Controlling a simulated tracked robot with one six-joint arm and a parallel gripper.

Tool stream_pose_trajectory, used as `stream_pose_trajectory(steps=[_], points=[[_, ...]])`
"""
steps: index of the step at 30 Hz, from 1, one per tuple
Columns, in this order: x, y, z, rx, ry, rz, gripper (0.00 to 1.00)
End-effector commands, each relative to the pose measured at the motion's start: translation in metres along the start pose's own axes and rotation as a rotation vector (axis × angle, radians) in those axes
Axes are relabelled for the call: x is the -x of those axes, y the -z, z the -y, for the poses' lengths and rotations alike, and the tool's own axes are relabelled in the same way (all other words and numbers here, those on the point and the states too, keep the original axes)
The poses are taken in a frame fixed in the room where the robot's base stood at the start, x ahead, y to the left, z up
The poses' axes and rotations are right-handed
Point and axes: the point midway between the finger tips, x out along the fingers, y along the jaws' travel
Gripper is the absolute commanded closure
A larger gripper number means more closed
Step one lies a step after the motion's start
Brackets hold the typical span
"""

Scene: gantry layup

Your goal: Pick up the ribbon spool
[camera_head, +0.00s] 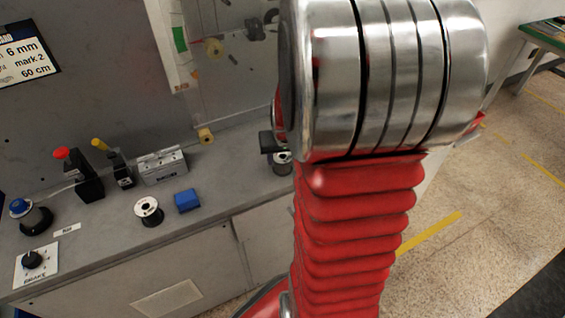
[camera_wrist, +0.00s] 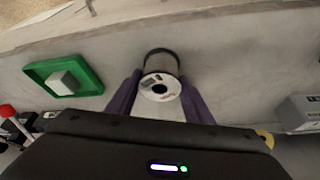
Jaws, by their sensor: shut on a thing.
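The ribbon spool (camera_wrist: 161,62), a dark-wound reel with a white flange and a dark centre hole, sits between the two purple fingers of my gripper (camera_wrist: 159,80) in the wrist view. The fingers are shut on it, one on each side. In the head view a spool (camera_head: 282,159) shows partly behind my red arm, beside a dark part of my gripper (camera_head: 268,143). My arm hides most of that area. I cannot tell whether the spool touches the grey counter.
Another white-topped spool (camera_head: 148,211) stands on the counter (camera_head: 105,235) near a blue block (camera_head: 187,200). Levers, a grey box (camera_head: 162,165) and knobs stand to the left. In the wrist view a green tray (camera_wrist: 88,92) holds a pale block (camera_wrist: 64,82).

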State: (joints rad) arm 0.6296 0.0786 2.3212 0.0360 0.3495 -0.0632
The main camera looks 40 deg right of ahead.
Motion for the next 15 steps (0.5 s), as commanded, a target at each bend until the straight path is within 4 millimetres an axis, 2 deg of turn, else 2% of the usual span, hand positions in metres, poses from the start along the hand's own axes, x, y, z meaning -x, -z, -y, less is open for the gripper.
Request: stream_pose_trajectory(steps=[3, 11, 15], points=[[0.0002, 0.0004, -0.0001, 0.0, 0.0, -0.001, 0.82], [0.0014, 0.0011, -0.0001, 0.0, 0.0, -0.001, 0.82], [0.0087, 0.0047, -0.0001, 0.0, 0.0, -0.003, 0.82]])
